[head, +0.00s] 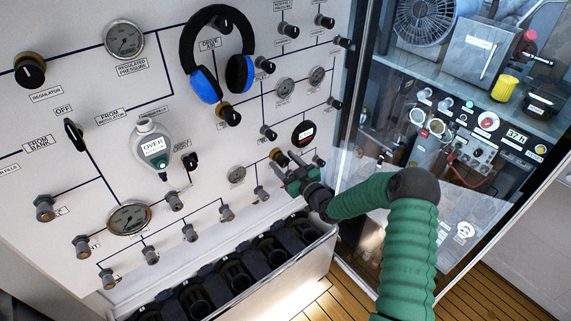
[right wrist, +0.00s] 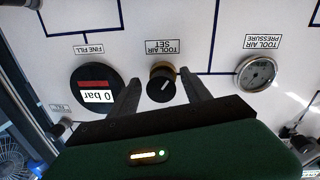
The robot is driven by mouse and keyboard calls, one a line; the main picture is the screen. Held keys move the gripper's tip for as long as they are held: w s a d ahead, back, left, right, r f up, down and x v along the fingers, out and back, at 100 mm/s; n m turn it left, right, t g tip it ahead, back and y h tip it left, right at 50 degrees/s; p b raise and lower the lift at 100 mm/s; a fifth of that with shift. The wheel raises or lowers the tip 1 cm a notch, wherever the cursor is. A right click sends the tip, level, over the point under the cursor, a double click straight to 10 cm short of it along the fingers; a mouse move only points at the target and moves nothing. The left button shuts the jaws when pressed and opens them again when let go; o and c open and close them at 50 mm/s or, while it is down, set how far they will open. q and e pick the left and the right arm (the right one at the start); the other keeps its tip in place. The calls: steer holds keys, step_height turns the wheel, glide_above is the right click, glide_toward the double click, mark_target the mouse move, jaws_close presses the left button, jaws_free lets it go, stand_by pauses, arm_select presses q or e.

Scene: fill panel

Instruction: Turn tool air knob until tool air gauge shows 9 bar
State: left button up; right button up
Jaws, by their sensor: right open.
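The tool air knob (right wrist: 160,86), black with a brass base and a white mark, sits under a TOOL AIR SET label in the upside-down right wrist view. In the head view the brass-coloured knob (head: 278,157) is partly hidden by my gripper. My right gripper (head: 291,172) is open, with one finger on each side of the knob in the wrist view (right wrist: 160,78). I cannot tell whether the fingers touch it. The round tool air gauge (right wrist: 256,74) is right of the knob in the wrist view; it also shows in the head view (head: 237,175). Its needle is too small to read. My left gripper is not in view.
A black fine fill display (right wrist: 97,88) reading 0 bar is beside the knob; the head view shows it too (head: 303,133). Headphones (head: 204,84) hang on the panel above. A black rack (head: 238,278) stands below. A glass-fronted cabinet (head: 345,170) is at right.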

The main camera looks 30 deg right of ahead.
steer(key=s+b, duration=0.5)
steer(key=s, duration=1.1)
steer(key=shift+s, duration=0.35)
steer(key=shift+d, duration=0.1)
stand_by(1.5)
